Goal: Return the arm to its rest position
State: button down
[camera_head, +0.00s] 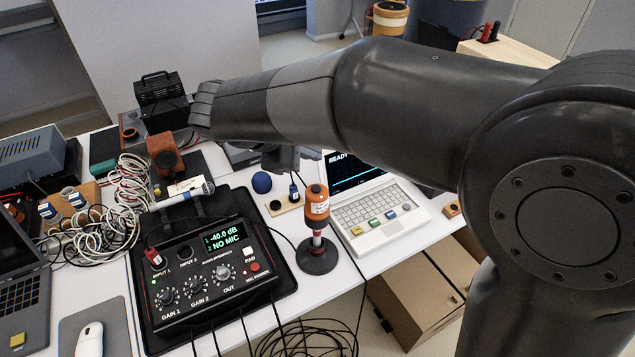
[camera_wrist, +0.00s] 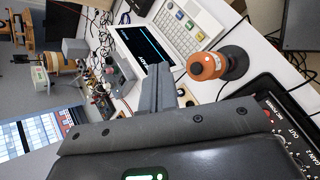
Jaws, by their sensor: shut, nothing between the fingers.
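My arm (camera_head: 400,95) stretches across the head view from the right edge to the upper left, above the table. My gripper shows in the wrist view as grey fingers (camera_wrist: 158,76), close together and shut with nothing between them. In the head view the gripper is mostly hidden behind the arm; only a dark part below the forearm shows. The fingers point toward the laptop's side of the table in the wrist view. They appear clear of the objects, though their exact height is hard to tell.
An orange-topped device (camera_head: 317,203) stands upright on a round black base. An audio interface (camera_head: 205,275) sits on a black mat beside a microphone (camera_head: 184,197). A laptop (camera_head: 375,212) is open at right. Tangled cables (camera_head: 105,215) lie at left; cardboard boxes (camera_head: 420,290) are below the table.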

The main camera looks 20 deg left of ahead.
jog(key=s+d+r+m+g+y, duration=0.15)
jog(key=d+m, duration=0.25)
jog(key=d, duration=0.5)
jog(key=s+d+m+g, duration=0.2)
jog(key=d+m, duration=0.2)
jog(key=d, duration=0.6)
jog(key=s+d+f+m+t+y, duration=0.1)
jog(key=s+d+m+y, duration=0.3)
jog(key=s+d+m, duration=0.6)
jog(key=shift+d+f+m+t, duration=0.25)
jog(key=shift+d+m+t, duration=0.3)
jog(key=shift+d, duration=0.65)
